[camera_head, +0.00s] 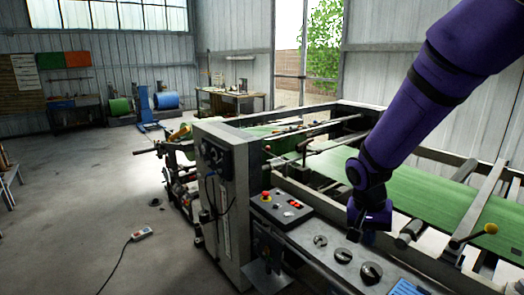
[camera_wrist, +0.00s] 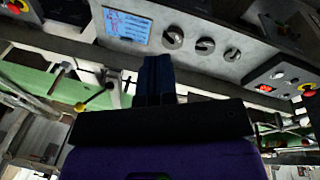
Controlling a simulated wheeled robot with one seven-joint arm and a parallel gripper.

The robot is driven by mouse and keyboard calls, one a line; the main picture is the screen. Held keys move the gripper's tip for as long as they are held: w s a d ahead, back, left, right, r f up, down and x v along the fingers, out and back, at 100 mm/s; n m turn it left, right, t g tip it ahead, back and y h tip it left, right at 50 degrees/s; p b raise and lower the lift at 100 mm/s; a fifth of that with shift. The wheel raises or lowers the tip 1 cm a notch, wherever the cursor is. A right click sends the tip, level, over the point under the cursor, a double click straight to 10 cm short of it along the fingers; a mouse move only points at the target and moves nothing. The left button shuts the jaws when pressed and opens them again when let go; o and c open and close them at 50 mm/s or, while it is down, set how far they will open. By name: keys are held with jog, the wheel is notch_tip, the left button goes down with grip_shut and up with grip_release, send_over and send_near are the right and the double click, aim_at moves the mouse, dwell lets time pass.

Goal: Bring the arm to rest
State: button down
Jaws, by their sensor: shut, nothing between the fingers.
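My purple arm (camera_head: 425,105) reaches down from the upper right in the head view, bent at its lower joints. My gripper (camera_head: 355,233) hangs just above or in front of the machine's control panel (camera_head: 305,232), close to its dark knobs. In the wrist view my gripper (camera_wrist: 156,75) is dark, its fingers together with nothing visible between them. The panel's blue screen (camera_wrist: 126,27) and several knobs (camera_wrist: 205,46) lie beyond the fingertips there. I cannot tell the exact gap between fingertips and panel.
The converting machine with its green web (camera_head: 440,195) fills the right side, with rails and a yellow-knobbed lever (camera_head: 490,229). A red emergency button (camera_head: 265,196) sits on the panel. A pendant (camera_head: 142,234) with a cable lies on the open floor at left.

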jog(key=s+d+r+n+t+y, duration=0.1)
jog(key=s+d+r+n+t, duration=0.1)
jog(key=s+r, duration=0.8)
jog(key=s+d+r+n+t+y, duration=0.1)
jog(key=s+d+r+n+t, duration=0.1)
jog(key=s+r, duration=0.9)
jog(key=shift+d+n+t, duration=0.35)
jog(key=shift+n+t, duration=0.25)
jog(key=shift+n, duration=0.2)
jog(key=shift+d, duration=0.1)
